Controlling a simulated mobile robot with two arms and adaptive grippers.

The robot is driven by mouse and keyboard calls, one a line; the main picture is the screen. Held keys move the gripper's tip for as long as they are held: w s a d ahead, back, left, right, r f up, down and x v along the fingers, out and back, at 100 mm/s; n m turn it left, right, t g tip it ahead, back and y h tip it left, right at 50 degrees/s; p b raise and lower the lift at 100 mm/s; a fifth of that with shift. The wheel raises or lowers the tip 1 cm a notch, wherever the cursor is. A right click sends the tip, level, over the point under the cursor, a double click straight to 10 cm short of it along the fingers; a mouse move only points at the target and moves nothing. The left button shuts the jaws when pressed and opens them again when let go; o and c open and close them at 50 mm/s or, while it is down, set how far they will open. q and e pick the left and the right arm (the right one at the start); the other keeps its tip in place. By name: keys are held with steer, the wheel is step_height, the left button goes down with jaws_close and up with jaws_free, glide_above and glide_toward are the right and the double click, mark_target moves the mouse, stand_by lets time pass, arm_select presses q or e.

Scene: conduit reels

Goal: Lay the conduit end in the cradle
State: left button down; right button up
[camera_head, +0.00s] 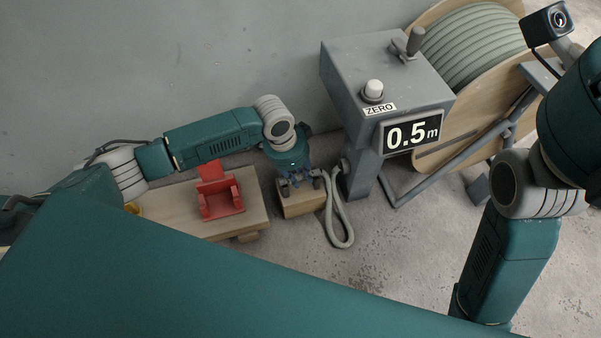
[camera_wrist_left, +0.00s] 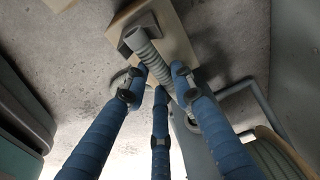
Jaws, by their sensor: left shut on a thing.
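My left gripper (camera_head: 297,180) is shut on the grey ribbed conduit (camera_wrist_left: 147,52), just above a small wooden block (camera_head: 301,205). In the left wrist view its blue fingers (camera_wrist_left: 158,84) close around the conduit close to its free end. That end is beside a grey angled bracket, which looks like the cradle (camera_wrist_left: 127,42), over the wooden board (camera_wrist_left: 178,42). I cannot tell whether it lies in the bracket or above it. In the head view the conduit (camera_head: 346,238) hangs in a loop from the grey machine. The right gripper is out of view.
A red fixture (camera_head: 221,197) stands on a wooden bench (camera_head: 253,207) to the left. The grey metering machine (camera_head: 357,88), reading 0.5 m, stands right of the gripper, with a big conduit reel (camera_head: 478,48) behind. Bare floor (camera_head: 400,250) lies in front of the machine.

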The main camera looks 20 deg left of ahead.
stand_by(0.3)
arm_select(q)
steer(key=c, duration=1.4)
jaws_free()
steer(key=shift+o, duration=0.3)
steer(key=o, duration=0.3)
steer(key=shift+w, duration=0.1)
